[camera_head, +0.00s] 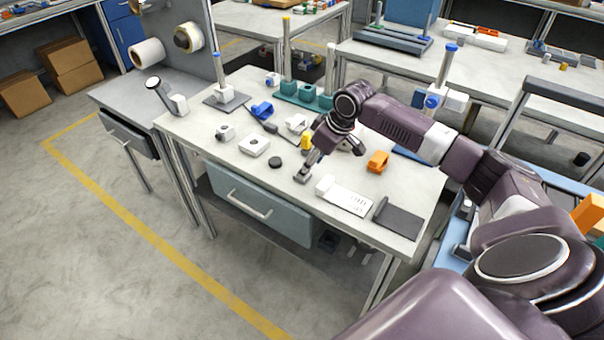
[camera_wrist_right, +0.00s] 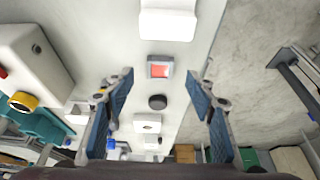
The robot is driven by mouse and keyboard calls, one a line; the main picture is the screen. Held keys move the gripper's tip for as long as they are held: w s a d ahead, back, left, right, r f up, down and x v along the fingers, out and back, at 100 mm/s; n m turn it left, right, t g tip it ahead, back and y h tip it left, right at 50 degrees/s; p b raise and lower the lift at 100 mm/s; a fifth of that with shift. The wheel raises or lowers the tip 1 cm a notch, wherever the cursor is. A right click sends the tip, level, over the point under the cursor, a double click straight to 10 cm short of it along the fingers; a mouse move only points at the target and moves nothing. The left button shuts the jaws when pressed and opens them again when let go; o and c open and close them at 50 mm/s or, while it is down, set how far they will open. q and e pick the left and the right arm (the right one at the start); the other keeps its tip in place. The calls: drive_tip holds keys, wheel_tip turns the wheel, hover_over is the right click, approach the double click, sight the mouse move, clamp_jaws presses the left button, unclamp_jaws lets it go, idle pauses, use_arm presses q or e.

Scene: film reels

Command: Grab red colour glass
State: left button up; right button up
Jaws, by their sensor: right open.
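The red glass (camera_wrist_right: 159,68) is a small red square in a grey frame. In the right wrist view it lies flat on the pale tabletop, between a white block and a dark round disc. My right gripper (camera_wrist_right: 161,78) is open, its two blue-padded fingers spread to either side of the glass in that view. Nothing is held between them. In the head view my right gripper (camera_head: 318,160) reaches down over the middle of the table, and the red face of the glass cannot be made out there. My left gripper is not in view.
The dark disc (camera_head: 275,162) and a white block (camera_head: 254,145) lie left of my gripper. An orange part (camera_head: 377,161), a white plate (camera_head: 347,197) and a dark grey plate (camera_head: 399,218) lie to the right. Teal stands with posts (camera_head: 305,95) are behind. The front edge is close.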

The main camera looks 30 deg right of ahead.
drive_tip(key=x, duration=0.3)
drive_tip(key=shift+w+a, duration=0.1)
drive_tip(key=shift+w, duration=0.05)
drive_tip(key=shift+w+f, duration=0.25)
drive_tip(key=shift+f, duration=0.35)
drive_tip(key=c, duration=1.1)
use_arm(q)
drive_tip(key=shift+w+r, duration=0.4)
use_arm(e)
drive_tip(key=shift+r, duration=0.1)
